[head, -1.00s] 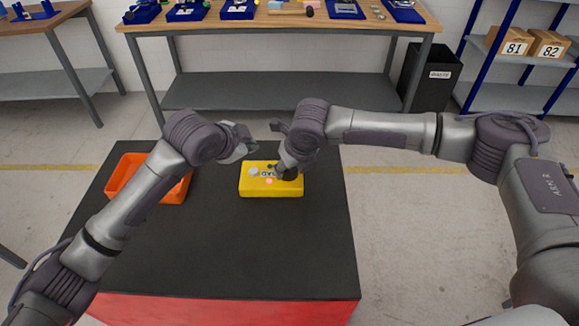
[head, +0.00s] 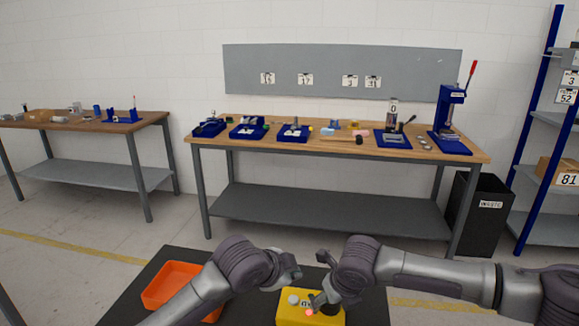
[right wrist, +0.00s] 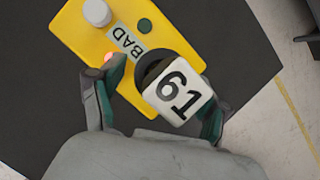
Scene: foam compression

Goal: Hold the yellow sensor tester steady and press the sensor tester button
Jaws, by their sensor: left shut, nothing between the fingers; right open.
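The yellow sensor tester (head: 293,318) sits on the dark-topped surface, at the bottom edge of the head view. It also shows in the right wrist view (right wrist: 82,33), with a BAD label (right wrist: 127,40), a white knob (right wrist: 97,13), a dark green dot (right wrist: 145,25) and a lit red light, partly hidden by a finger. My left gripper (head: 293,272) is shut and empty, just above and beside the tester's far left side.
An orange tray (head: 160,292) stands left of the tester, partly behind my left arm. A workbench (head: 240,141) with several blue fixtures is at the back. A black waste bin (head: 480,230) and blue shelves are at the right.

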